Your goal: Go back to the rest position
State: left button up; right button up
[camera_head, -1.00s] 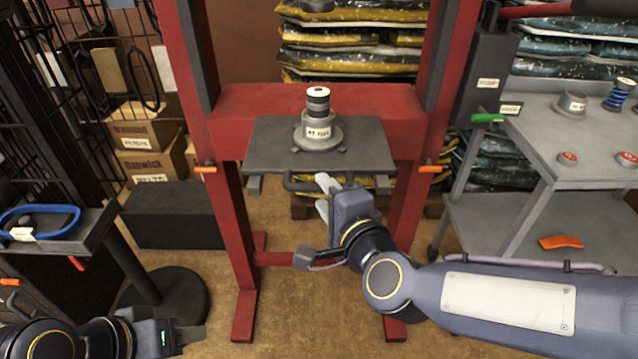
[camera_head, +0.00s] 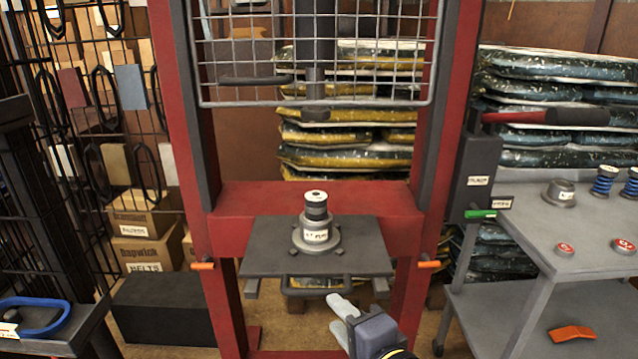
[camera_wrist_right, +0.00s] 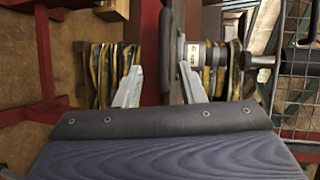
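My right gripper (camera_head: 338,318) shows at the bottom centre of the head view, below and in front of the press table (camera_head: 262,252). Its two pale fingers are apart, with nothing held between them; in the right wrist view the gap between the fingertips (camera_wrist_right: 158,72) also shows. The dark table edge (camera_wrist_right: 171,40) appears beyond that gap. A grey flanged part (camera_head: 318,235) with a black-and-white cylinder on top (camera_head: 316,203) stands upright on the table. My left gripper is out of view.
The red press frame (camera_head: 225,190) has a raised wire guard (camera_head: 320,102) and orange handles. A grey cart (camera_head: 560,235) with springs and red-topped parts stands right. A small stand with a blue ring (camera_head: 40,316) is at the left. Stacked bags (camera_head: 345,157) are behind.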

jog(key=s+d+f+n+g+h, duration=0.1)
jog(key=s+d+f+n+g, duration=0.35)
jog(key=s+d, duration=0.3)
jog(key=s+d+f+n+g+h, duration=0.25)
jog(key=s+d+f+n, duration=0.3)
jog(key=d, duration=0.35)
notch_tip(320, 180, up, 18)
jog(key=s+n+g+p, duration=0.1)
jog(key=p, duration=1.7)
jog(key=shift+s+r, duration=0.2)
jog(key=shift+s, duration=0.05)
